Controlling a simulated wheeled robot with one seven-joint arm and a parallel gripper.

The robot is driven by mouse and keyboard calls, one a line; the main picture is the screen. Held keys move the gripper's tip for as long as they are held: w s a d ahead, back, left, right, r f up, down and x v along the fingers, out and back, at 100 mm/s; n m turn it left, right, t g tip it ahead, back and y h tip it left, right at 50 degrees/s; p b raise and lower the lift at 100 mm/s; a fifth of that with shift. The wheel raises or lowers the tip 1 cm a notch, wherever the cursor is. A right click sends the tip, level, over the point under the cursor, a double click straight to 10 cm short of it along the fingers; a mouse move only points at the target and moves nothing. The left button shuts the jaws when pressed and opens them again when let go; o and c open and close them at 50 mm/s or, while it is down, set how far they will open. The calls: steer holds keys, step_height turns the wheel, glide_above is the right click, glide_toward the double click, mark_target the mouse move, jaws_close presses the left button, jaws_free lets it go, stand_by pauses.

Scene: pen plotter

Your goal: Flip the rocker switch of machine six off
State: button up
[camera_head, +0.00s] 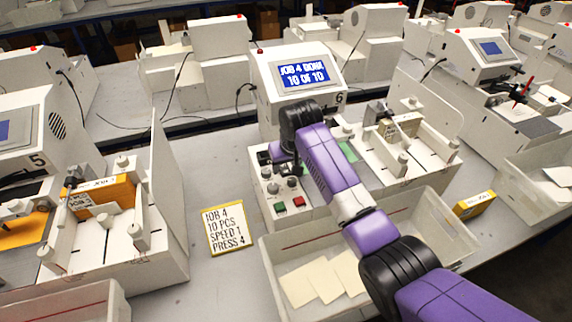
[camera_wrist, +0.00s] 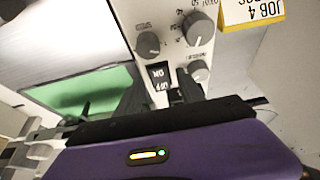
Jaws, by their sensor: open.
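Machine six (camera_head: 268,72) stands in the middle of the head view, with a lit blue screen (camera_head: 303,77) reading JOB 4 DONE, 10 OF 10. Its control panel (camera_head: 262,207) has knobs and red and green buttons. The rocker switch (camera_wrist: 158,74) shows in the wrist view between dark knobs, marked ON and OFF; which side is pressed is unclear. My gripper (camera_wrist: 162,97) is open and empty, its dark fingers close to the OFF end of the rocker. Contact cannot be told. In the head view my gripper (camera_head: 279,152) hides the rocker.
A job card (camera_head: 228,228) lies left of the machine. A white bin (camera_head: 268,262) with paper sheets stands in front, below my arm. Machine five (camera_head: 78,102) is at left, another machine (camera_head: 478,50) at right. A yellow-and-white box (camera_head: 474,204) lies at right.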

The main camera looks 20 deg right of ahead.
jaws_close()
